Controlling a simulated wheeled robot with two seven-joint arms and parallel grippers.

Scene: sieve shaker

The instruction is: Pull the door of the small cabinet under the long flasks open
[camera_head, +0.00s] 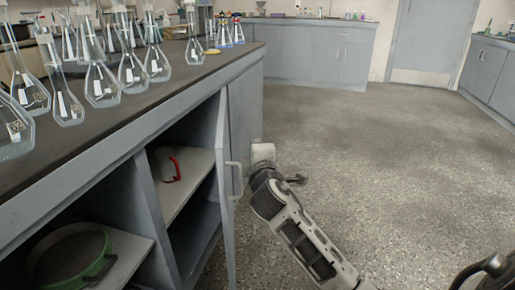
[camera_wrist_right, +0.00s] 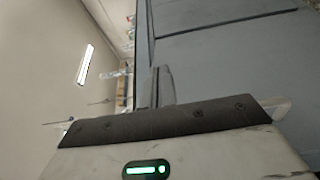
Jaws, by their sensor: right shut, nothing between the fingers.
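The small cabinet's door (camera_head: 222,170) stands swung out from the dark-topped bench, under the long flasks (camera_head: 102,85). I see it almost edge-on, with its pale bar handle (camera_head: 235,181) on its right side. The opening to its left shows a shelf (camera_head: 188,185) with a red-handled item. My right gripper (camera_head: 262,153) is just right of the door, on its handle side and apart from the handle. In the right wrist view its dark fingers (camera_wrist_right: 160,87) are close together and empty, in front of a grey panel. My left gripper is not in view.
A green-rimmed round sieve (camera_head: 92,270) lies in the open compartment at lower left. Several flasks stand near the bench top's edge (camera_head: 190,84). The speckled floor (camera_head: 380,170) to the right is clear. Grey cabinets (camera_head: 310,52) line the back.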

